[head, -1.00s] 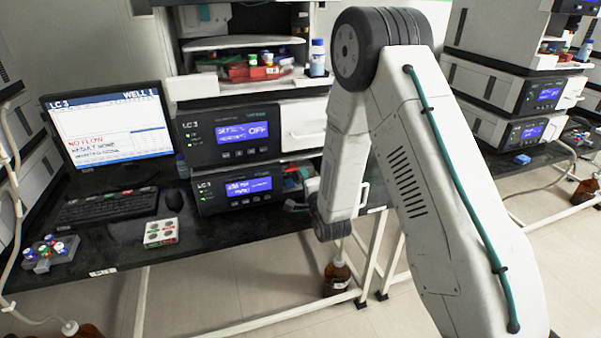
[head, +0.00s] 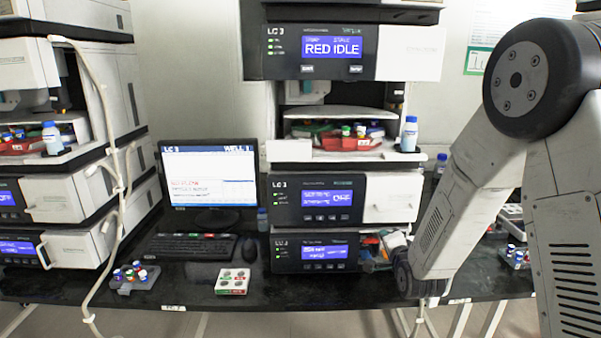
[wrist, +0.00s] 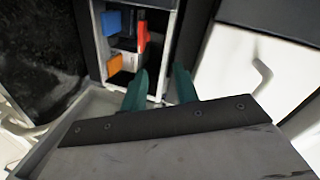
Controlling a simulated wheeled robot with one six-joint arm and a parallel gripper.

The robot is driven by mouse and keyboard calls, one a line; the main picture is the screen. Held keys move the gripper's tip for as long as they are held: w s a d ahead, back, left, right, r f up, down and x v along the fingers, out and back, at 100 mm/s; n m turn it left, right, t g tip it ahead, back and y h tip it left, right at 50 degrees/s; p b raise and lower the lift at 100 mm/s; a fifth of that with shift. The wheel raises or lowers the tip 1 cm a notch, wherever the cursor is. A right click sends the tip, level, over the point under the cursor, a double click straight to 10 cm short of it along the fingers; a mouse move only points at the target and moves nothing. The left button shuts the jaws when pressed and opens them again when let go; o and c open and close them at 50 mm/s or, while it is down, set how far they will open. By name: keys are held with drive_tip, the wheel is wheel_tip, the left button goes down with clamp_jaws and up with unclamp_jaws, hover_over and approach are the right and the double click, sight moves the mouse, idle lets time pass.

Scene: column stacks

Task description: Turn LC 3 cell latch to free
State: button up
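The LC 3 stack stands in the middle of the head view, and its lowest module (head: 315,252) has an opening at its right side. Coloured parts (head: 374,250) show in that opening. In the wrist view the open compartment (wrist: 128,62) holds a blue block (wrist: 113,23), an orange block (wrist: 101,63) and a red upright piece (wrist: 143,32). I cannot tell which of these is the cell latch. In the head view my arm hides the gripper.
A monitor (head: 208,178), keyboard (head: 187,248) and small white box (head: 233,281) stand left of the stack. A vial rack (head: 133,277) sits at the bench's front left. A white panel with a handle (wrist: 245,70) lies right of the fingers.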

drive_tip(key=s+r+n+g, duration=0.4)
drive_tip(key=s+r, duration=0.1)
drive_tip(key=s, duration=0.9)
drive_tip(key=s+r+n+g, duration=0.5)
drive_tip(key=s+r, duration=0.1)
drive_tip(key=s, duration=0.8)
drive_tip(key=s+d+r+n+g, duration=0.1)
drive_tip(key=s+r+n+g, duration=0.3)
drive_tip(key=s, duration=1)
drive_tip(key=shift+r+n+g, duration=0.3)
drive_tip(key=shift+r+g, duration=0.1)
drive_tip(key=shift+r, duration=0.3)
